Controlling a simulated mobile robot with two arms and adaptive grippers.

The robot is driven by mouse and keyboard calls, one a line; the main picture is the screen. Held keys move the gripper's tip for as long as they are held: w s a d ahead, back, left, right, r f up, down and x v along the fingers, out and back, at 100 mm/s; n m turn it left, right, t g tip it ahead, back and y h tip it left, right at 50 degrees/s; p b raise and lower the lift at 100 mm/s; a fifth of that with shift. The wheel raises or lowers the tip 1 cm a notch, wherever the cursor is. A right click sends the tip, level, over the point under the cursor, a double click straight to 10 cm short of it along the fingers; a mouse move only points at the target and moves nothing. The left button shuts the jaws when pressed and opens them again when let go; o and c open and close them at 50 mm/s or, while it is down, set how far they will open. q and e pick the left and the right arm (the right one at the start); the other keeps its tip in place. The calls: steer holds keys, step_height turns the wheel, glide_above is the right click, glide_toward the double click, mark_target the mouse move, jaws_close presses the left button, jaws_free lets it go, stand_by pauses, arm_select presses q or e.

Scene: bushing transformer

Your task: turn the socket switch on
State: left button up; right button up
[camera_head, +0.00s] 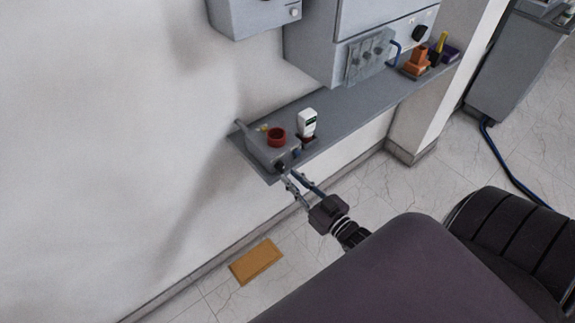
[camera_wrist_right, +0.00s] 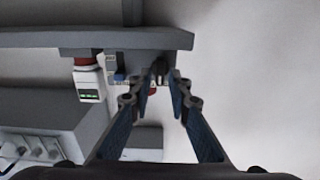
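The socket switch box (camera_head: 262,152) is a grey box with a red round socket (camera_head: 276,137) on top. It stands at the left end of a grey wall shelf. A dark switch knob (camera_head: 280,167) sticks out of its front; it also shows in the wrist view (camera_wrist_right: 160,70). My right gripper (camera_head: 292,181) is just in front of the knob. In the wrist view its two fingers (camera_wrist_right: 161,88) are apart, with the knob between or just beyond the tips. I cannot tell whether they touch it. My left gripper is not in view.
A white device (camera_head: 307,122) with a green display stands right of the box on the shelf (camera_head: 345,115). Orange and dark parts (camera_head: 416,63) stand at the shelf's right end. Grey cabinets (camera_head: 318,55) hang above. A tan plate (camera_head: 256,262) lies on the floor.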

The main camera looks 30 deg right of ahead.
steer(key=s, duration=0.9)
steer(key=shift+d, duration=0.35)
steer(key=s+a+f+g+h+b, duration=0.1)
steer(key=s+f+g, duration=0.35)
steer(key=f, duration=0.95)
steer(key=s+a+f+g+b, duration=0.1)
steer(key=s+a+f+g, duration=0.3)
steer(key=f, duration=1.1)
steer(key=s+a+f+g+b, duration=0.1)
steer(key=s+f+g, duration=0.3)
steer(key=s+f, duration=0.5)
steer(key=s+a+f+n+g+b, duration=0.1)
steer(key=s+a+f+g, duration=0.3)
steer(key=s+f, duration=0.5)
steer(key=s, duration=0.5)
steer(key=shift+n, duration=0.3)
steer(key=shift+g, duration=0.25)
